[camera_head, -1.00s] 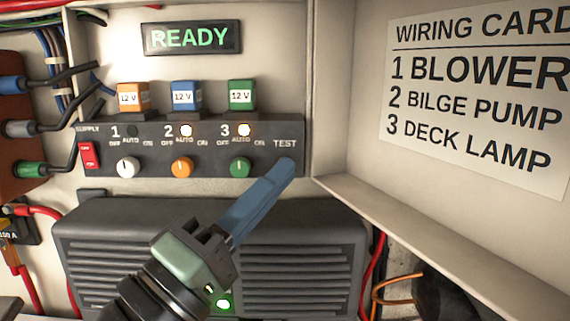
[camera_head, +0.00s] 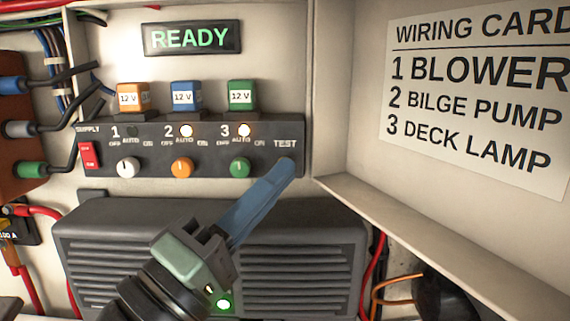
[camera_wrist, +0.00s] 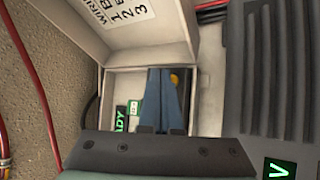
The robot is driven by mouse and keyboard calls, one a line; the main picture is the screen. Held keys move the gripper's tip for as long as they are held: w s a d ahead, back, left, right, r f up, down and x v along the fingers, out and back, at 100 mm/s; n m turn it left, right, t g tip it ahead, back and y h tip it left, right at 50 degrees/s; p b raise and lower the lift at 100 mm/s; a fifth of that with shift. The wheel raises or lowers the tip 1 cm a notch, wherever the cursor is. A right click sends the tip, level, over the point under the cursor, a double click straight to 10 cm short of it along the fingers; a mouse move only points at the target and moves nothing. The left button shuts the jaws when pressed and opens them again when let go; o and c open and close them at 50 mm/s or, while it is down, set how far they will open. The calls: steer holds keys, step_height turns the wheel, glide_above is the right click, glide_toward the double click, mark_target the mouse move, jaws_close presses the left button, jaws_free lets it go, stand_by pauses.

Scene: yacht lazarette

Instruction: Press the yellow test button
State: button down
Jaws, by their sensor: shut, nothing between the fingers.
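My gripper (camera_head: 287,163) is shut, with its blue fingers together and nothing between them. In the head view its tips are at the right end of the dark switch panel (camera_head: 208,134), just below the TEST label (camera_head: 285,143). The yellow test button is hidden behind the fingertips in the head view. In the wrist view a small yellow-orange round piece (camera_wrist: 175,79) shows just right of the fingers (camera_wrist: 162,75); I cannot tell whether it is the button or a knob. I cannot tell whether the tips touch the panel.
The panel has a red supply switch (camera_head: 89,155) and white, orange (camera_head: 181,168) and green (camera_head: 239,168) knobs. Lamps 2 and 3 are lit. The READY display (camera_head: 192,37) is green. An open lid with a wiring card (camera_head: 480,90) stands right. A ribbed dark box (camera_head: 320,250) lies below.

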stand_by(0.8)
steer(key=shift+w, duration=0.45)
steer(key=shift+w, duration=0.35)
stand_by(0.5)
steer(key=shift+s, duration=0.8)
steer(key=shift+s, duration=0.1)
steer(key=s, duration=0.4)
steer(key=shift+s+b, duration=0.35)
steer(key=shift+s, duration=0.05)
stand_by(0.5)
